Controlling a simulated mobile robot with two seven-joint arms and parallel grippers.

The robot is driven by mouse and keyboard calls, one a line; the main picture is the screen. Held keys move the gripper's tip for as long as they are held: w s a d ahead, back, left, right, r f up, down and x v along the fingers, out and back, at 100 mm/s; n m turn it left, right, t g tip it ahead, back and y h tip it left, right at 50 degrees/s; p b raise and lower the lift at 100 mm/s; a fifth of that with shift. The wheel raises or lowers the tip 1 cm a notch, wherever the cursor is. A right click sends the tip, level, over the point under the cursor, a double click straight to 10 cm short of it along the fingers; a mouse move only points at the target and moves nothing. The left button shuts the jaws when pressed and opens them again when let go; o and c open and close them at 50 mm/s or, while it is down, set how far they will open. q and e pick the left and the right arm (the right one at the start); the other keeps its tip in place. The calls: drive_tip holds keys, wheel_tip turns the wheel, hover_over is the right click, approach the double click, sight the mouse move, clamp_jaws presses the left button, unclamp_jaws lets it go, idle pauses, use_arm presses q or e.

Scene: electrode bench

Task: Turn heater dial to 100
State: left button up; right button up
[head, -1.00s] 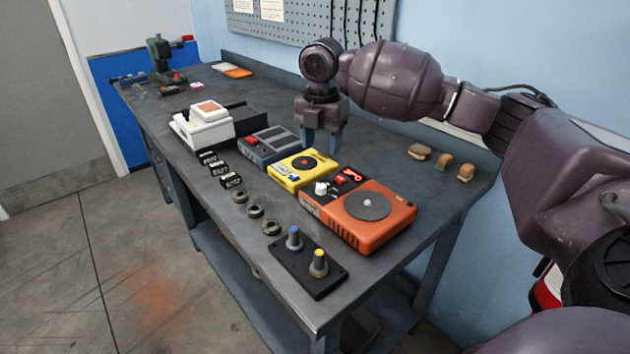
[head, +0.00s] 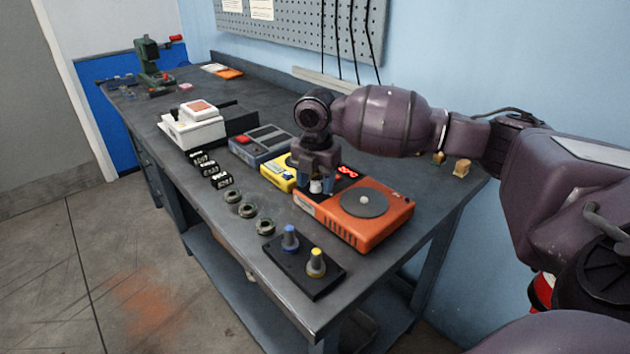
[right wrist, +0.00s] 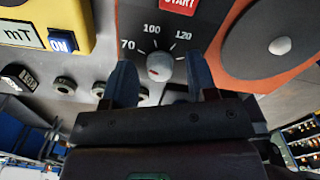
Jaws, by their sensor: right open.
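The orange heater (head: 366,211) with a round dark plate stands on the bench. My left gripper is not in view.
A yellow mT device (head: 275,178) stands directly left of the heater. A black stand with blue and yellow knobbed pieces (head: 303,270) is in front. Several dark rings (head: 248,209) lie along the front edge. A red START button (right wrist: 180,4) is beyond the dial.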

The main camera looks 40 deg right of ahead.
drive_tip(key=c, duration=0.9)
drive_tip(key=shift+r+m+p, duration=0.3)
drive_tip(key=shift+m+p, duration=0.2)
drive_tip(key=shift+p, duration=0.25)
drive_tip(key=shift+r+m+p, duration=0.15)
drive_tip(key=shift+m+p, duration=0.45)
drive_tip(key=shift+p, duration=0.3)
drive_tip(key=shift+m+p, duration=0.8)
drive_tip(key=shift+p, duration=0.3)
drive_tip(key=m+p, duration=0.2)
drive_tip(key=p, duration=0.1)
drive_tip(key=shift+f+m+p, duration=0.25)
drive_tip(key=shift+m+p, duration=0.8)
drive_tip(key=shift+m, duration=0.05)
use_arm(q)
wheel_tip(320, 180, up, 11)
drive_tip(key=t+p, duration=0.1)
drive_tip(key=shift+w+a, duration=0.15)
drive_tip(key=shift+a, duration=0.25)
use_arm(e)
drive_tip(key=shift+f+m, duration=0.2)
drive_tip(key=shift+m, duration=0.3)
